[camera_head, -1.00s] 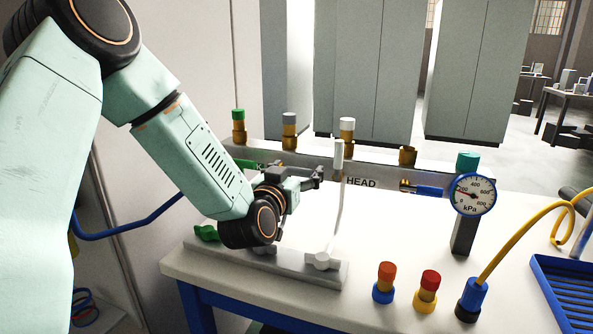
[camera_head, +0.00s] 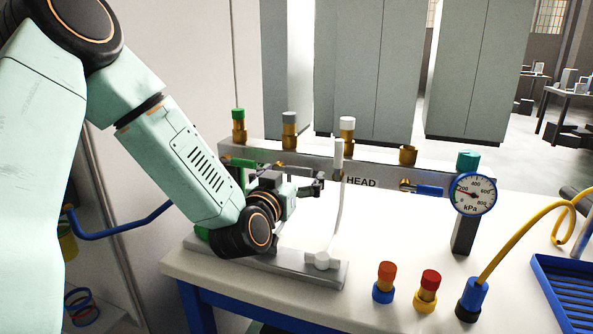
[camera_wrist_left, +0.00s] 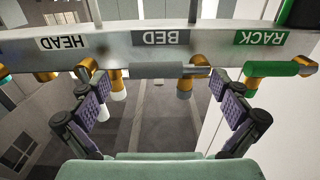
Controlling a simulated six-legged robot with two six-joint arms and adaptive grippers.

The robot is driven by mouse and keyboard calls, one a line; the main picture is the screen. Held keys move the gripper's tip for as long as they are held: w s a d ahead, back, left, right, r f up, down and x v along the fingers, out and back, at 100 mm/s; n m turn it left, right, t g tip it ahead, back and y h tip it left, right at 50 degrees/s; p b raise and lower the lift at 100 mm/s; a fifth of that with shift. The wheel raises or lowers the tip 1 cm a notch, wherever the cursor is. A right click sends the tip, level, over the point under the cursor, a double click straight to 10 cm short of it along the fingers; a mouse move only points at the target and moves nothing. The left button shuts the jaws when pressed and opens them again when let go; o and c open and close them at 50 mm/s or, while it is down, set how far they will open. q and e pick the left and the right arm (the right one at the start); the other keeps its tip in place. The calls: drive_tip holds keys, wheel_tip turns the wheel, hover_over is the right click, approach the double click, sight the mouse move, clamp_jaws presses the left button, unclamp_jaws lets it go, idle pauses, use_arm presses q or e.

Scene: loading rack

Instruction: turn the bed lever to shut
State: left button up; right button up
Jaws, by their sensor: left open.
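In the left wrist view, which is upside down, the grey bed lever (camera_wrist_left: 157,72) lies along the rail under the BED label (camera_wrist_left: 163,38). A brass fitting (camera_wrist_left: 197,68) is at its right end. My left gripper (camera_wrist_left: 160,88) is open, with one finger on each side of the lever, and no grip on it shows. In the head view my left gripper (camera_head: 302,184) is in front of the rail, left of the HEAD label (camera_head: 361,182), and the bed lever is hidden behind it. My right gripper is not in view.
The green rack lever (camera_wrist_left: 272,68) is close to the right finger in the wrist view. A white upright post (camera_head: 338,195) stands near the gripper. A pressure gauge (camera_head: 472,194) and blue lever (camera_head: 430,190) are farther right. Several coloured caps stand on the bench (camera_head: 400,235).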

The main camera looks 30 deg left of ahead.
use_arm(q)
drive_tip(key=shift+v, duration=2.55)
drive_tip(key=x, duration=0.7)
drive_tip(key=shift+w+a, duration=0.1)
drive_tip(key=shift+w, duration=0.15)
drive_tip(key=shift+f+m, duration=0.3)
drive_tip(key=shift+m, duration=0.1)
drive_tip(key=shift+s+r, duration=0.1)
drive_tip(key=shift+s, duration=0.3)
drive_tip(key=shift+w, duration=0.1)
